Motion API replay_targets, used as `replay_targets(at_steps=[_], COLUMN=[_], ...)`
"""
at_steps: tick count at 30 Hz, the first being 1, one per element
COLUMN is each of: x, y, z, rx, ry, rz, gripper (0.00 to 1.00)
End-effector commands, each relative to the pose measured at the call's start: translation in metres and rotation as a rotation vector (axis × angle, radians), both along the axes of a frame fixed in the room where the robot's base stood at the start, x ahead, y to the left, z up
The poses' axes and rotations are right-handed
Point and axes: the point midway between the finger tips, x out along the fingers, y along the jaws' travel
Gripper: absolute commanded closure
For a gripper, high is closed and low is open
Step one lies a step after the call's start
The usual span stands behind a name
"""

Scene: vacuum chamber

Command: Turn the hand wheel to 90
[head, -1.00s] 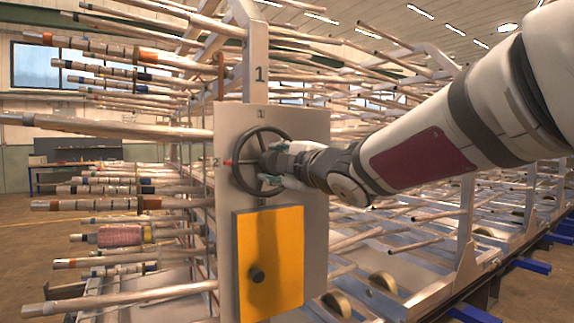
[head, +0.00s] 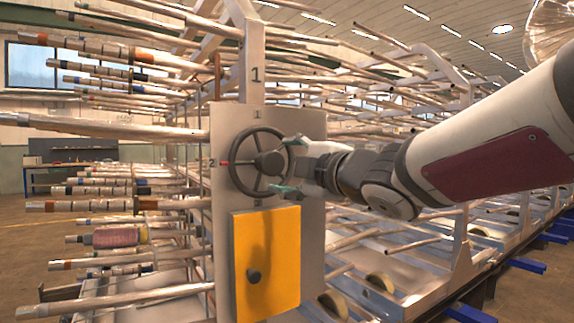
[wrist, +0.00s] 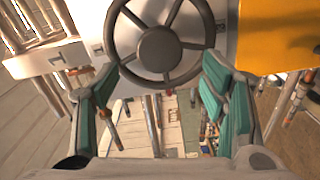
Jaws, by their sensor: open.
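The dark hand wheel (head: 268,163) is on a grey upright panel (head: 315,200). A red mark (head: 225,163) shows at the left of its rim, beside a "2" on the panel; a "1" stands above the wheel. My gripper (head: 291,165) is open and empty at the right side of the wheel, one finger above the other. In the wrist view, the wheel (wrist: 160,50) lies ahead, with its near rim between the spread teal-padded fingers of my gripper (wrist: 158,80). I cannot tell whether either finger touches the rim.
A yellow box (head: 268,262) with a dark knob sits on the panel just below the wheel. Metal rods (head: 110,126) stick out on the left, and more racks of rods fill the space behind my arm. Blue beams (head: 515,264) lie low at right.

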Motion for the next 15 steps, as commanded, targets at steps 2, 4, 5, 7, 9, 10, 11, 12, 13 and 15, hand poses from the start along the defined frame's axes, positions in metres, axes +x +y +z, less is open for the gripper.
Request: replay_targets(at_steps=[2,4,5,7,9,10,11,12,13,15], x=[-0.013,-0.023,-0.027,-0.033,-0.038,-0.04,-0.041,-0.042,-0.043,-0.043], y=[-0.009,-0.015,-0.018,-0.023,-0.026,-0.027,-0.027,-0.028,-0.028,-0.029], z=[0.001,0.0,0.001,0.0,0.001,0.0,0.0,-0.001,-0.001,0.0], rx=[0.0,-0.001,0.0,0.0,0.0,-0.001,-0.001,-0.001,0.0,0.0], ry=[-0.003,-0.003,-0.004,-0.001,-0.001,-0.001,-0.001,0.0,0.001,0.001], rz=[-0.002,0.0,-0.001,0.0,0.0,0.001,0.001,0.001,0.001,0.001], gripper=[0.34,0.34,0.34,0.34,0.34,0.34,0.34,0.34,0.34,0.34])
